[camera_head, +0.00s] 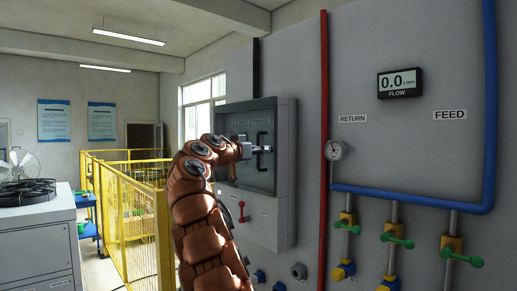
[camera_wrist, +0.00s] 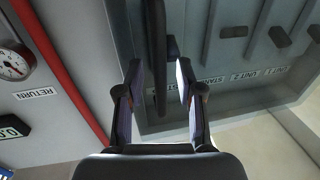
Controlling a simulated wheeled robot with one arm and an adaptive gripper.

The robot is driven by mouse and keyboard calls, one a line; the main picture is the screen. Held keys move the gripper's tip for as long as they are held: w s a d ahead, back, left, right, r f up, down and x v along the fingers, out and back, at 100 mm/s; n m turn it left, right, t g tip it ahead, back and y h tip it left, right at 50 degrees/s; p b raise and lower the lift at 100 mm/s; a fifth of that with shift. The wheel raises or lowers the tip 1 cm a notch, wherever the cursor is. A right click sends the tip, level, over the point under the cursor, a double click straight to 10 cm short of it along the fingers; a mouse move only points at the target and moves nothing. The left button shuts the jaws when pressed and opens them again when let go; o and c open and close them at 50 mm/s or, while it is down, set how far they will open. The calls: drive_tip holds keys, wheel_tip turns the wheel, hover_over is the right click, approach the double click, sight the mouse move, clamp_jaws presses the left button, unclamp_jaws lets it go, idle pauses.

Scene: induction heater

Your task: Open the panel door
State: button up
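The panel door (camera_head: 258,118) is the front of a grey cabinet on the wall in the head view. It looks closed, with a dark see-through pane. Its black bar handle (camera_head: 262,137) shows next to my gripper (camera_head: 265,149), which is at the door front. In the wrist view the handle (camera_wrist: 158,50) runs between the two fingers of my gripper (camera_wrist: 159,68). The fingers are apart, with a visible gap to the bar on each side. The door's surface (camera_wrist: 190,112) lies beyond the fingers.
Several dark levers (camera_wrist: 235,32) with labels show behind the pane. A red pipe (camera_head: 323,150) and a round gauge (camera_head: 334,150) are right of the cabinet. A red lever (camera_head: 242,211) is below the door. A yellow fence (camera_head: 130,215) stands at left.

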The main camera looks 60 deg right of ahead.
clamp_jaws()
idle(0.6)
